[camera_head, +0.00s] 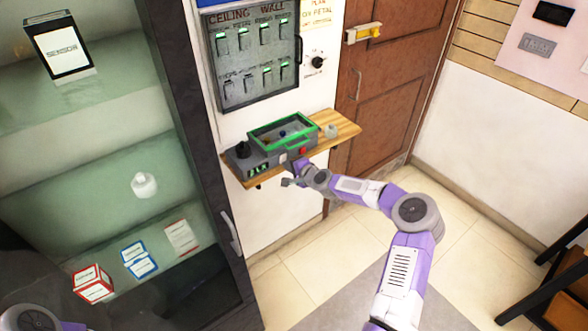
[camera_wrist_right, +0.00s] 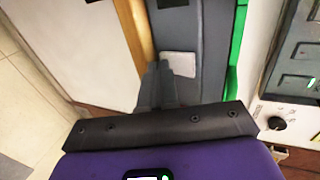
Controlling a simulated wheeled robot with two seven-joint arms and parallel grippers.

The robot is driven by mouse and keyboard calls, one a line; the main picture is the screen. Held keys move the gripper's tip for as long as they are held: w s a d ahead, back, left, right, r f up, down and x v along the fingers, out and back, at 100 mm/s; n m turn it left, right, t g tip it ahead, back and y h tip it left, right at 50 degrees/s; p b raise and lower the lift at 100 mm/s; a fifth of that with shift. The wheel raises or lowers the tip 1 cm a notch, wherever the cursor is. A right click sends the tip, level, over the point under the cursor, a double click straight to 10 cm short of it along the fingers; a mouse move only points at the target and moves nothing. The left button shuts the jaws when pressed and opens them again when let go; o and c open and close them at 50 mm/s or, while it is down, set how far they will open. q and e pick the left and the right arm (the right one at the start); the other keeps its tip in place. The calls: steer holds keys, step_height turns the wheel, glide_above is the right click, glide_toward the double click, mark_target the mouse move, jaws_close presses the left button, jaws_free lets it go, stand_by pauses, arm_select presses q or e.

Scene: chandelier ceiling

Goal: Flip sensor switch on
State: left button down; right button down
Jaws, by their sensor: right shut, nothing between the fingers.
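A grey device (camera_head: 262,165) with a green-framed open top sits on the wooden wall shelf (camera_head: 345,127). Its front carries small green-lit elements (camera_head: 258,169), a pale square plate (camera_head: 283,158) and a red button (camera_head: 303,151). I cannot tell which part is the sensor switch. My right gripper (camera_head: 298,164) is at the device's front, just below the red button. In the right wrist view its shut, empty fingers (camera_wrist_right: 160,68) point at the device beside the pale plate (camera_wrist_right: 178,65); contact is unclear. Part of my left arm shows at the lower left, but its gripper does not.
A wall panel of switches marked CEILING and WALL (camera_head: 252,60) hangs above the shelf, with a black knob (camera_head: 317,62) beside it. A glass cabinet (camera_head: 215,190) with boxes, one marked SENSOR (camera_head: 60,48), stands left. A brown door (camera_head: 385,75) is right of the shelf.

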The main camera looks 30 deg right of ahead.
arm_select(q)
steer(key=shift+r, duration=0.15)
arm_select(e)
steer(key=shift+a+r, duration=0.15)
steer(key=shift+r, duration=0.1)
steer(key=shift+r+p, duration=0.35)
steer(key=shift+r, duration=0.45)
arm_select(q)
steer(key=shift+a+r, duration=0.1)
steer(key=shift+r, duration=0.15)
arm_select(e)
steer(key=shift+f, duration=0.1)
